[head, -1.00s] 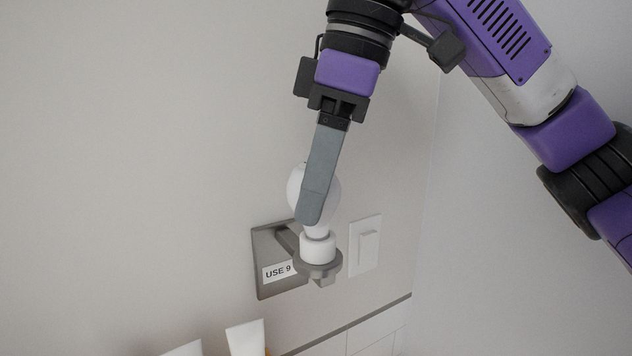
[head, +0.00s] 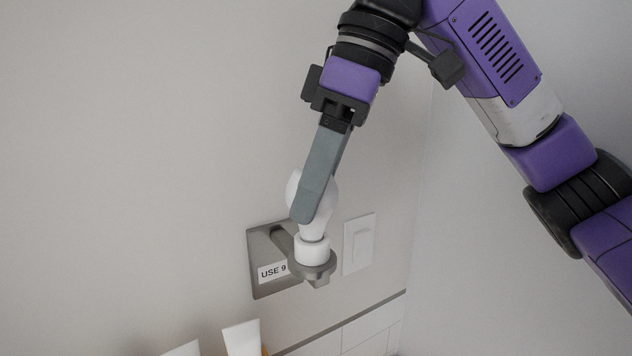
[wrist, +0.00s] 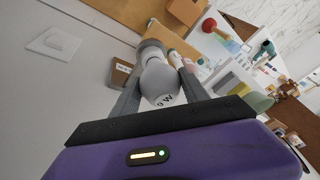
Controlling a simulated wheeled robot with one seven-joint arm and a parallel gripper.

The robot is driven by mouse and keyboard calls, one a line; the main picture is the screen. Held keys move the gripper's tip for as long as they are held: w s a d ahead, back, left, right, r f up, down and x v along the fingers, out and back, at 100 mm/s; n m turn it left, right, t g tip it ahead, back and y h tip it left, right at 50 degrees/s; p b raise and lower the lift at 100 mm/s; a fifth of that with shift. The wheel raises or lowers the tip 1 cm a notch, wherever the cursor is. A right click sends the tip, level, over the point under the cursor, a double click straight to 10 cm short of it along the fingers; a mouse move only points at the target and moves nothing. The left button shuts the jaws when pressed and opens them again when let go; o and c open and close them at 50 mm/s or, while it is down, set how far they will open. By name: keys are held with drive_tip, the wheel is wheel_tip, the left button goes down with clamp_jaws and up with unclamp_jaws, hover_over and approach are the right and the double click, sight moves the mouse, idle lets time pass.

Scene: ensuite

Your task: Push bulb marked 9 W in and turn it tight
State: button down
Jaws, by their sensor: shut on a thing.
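The white bulb (head: 295,189) stands close to upright over the white socket (head: 312,249) of a grey wall fixture (head: 262,238). The bulb's lower end meets the socket; how deep it sits cannot be told. In the wrist view the bulb (wrist: 160,82) shows the mark "9 W". My gripper (head: 303,212) is shut on the bulb from above, and one finger hides part of it in the head view. The wrist view shows both fingers of my gripper (wrist: 158,85) on either side of the bulb. A label (head: 272,271) on the fixture's plate reads "USE 9", its end hidden.
A white wall switch (head: 359,244) is just right of the fixture. White objects (head: 243,338) stand below, at the bottom edge. The wrist view shows a cluttered counter (wrist: 225,75) beyond the bulb. The wall left of the fixture is bare.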

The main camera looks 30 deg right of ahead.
drive_tip(key=shift+c, duration=2.4)
unclamp_jaws()
drive_tip(key=v, duration=0.7)
drive_tip(key=shift+r+b, duration=0.35)
drive_tip(key=shift+b, duration=0.05)
drive_tip(key=shift+s, duration=0.1)
